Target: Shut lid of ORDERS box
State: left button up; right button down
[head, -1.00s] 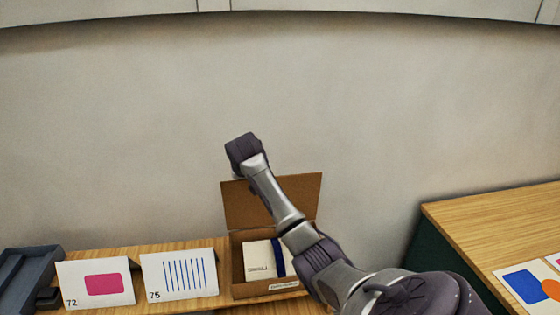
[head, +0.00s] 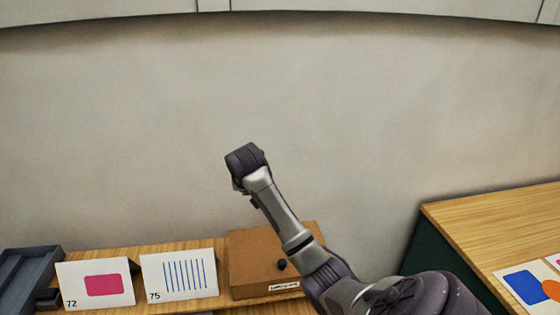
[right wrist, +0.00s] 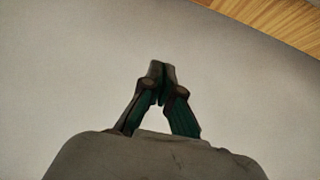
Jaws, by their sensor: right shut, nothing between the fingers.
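The brown box (head: 250,287) stands on the wooden table, right of the two cards, with a small label (head: 284,287) on its front that is too small to read. Its lid (head: 258,252) lies down over the top and hides the inside. A dark round knob (head: 281,265) shows near the lid's front edge. My right arm reaches up in front of the box's right part. Its far end stands above and behind the lid, apart from it in the picture. My right gripper (right wrist: 161,72) is shut and empty in the right wrist view. My left gripper is out of view.
Card 72 (head: 103,285) and card 75 (head: 179,275) stand left of the box. A dark grey tray (head: 28,270) is at the far left. Another wooden table (head: 490,225) with coloured shapes on paper is at the right, across a gap. A plain wall rises behind.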

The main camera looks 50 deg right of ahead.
jog(key=shift+s+a, duration=0.95)
jog(key=shift+s, duration=0.15)
notch_tip(320, 180, up, 8)
dwell(0.7)
dwell(1.3)
